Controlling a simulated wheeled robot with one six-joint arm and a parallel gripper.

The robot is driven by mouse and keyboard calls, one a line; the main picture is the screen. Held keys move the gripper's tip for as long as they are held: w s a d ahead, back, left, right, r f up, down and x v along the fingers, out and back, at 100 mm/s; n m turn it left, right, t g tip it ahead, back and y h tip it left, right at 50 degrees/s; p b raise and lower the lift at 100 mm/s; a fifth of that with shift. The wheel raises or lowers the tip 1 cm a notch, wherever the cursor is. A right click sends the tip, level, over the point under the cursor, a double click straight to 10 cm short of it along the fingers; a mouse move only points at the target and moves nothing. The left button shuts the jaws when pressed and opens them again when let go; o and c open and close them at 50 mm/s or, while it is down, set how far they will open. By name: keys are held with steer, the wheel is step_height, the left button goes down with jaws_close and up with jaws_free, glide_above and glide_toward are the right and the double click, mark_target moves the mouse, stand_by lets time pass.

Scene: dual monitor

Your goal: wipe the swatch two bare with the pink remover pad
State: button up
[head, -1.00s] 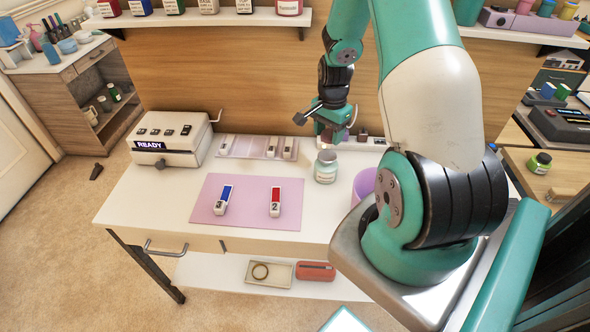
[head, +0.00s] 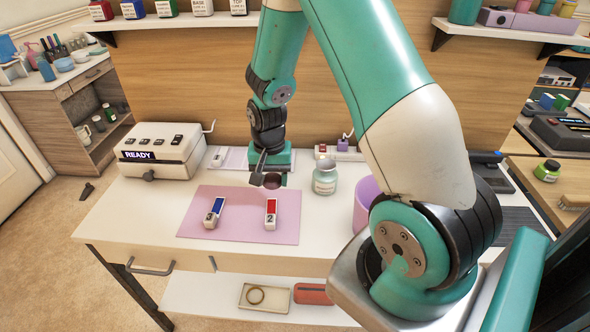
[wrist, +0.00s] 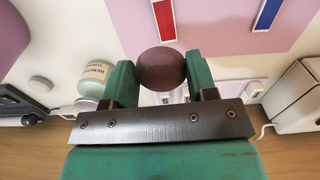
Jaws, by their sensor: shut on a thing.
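My gripper (wrist: 162,85) is shut on a round, dark brownish-pink pad (wrist: 162,66), held between its green fingers. In the head view my gripper (head: 271,172) hangs over the back edge of the pink mat (head: 240,230), behind swatch two and apart from it. Swatch two (head: 271,212) is a white block with a red face and the number 2, lying on the mat. Its red face (wrist: 164,20) shows at the top of the wrist view. A jar labelled remover (wrist: 97,78) stands to the right of my gripper in the head view (head: 325,180).
A blue-faced swatch block (head: 215,211) lies left of swatch two on the mat. A white machine reading READY (head: 160,150) stands back left. A lilac cup (head: 366,204) stands on the right, near my arm. The mat's front is clear.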

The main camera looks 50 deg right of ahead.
steer(key=shift+a+f+n, duration=0.3)
steer(key=shift+a+f, duration=0.05)
steer(key=shift+a, duration=0.25)
steer(key=b, duration=0.6)
glide_above(271, 210)
step_height(271, 210, down, 6)
steer(key=shift+r, duration=0.2)
steer(key=shift+f+b, duration=0.4)
steer(key=shift+f, duration=0.55)
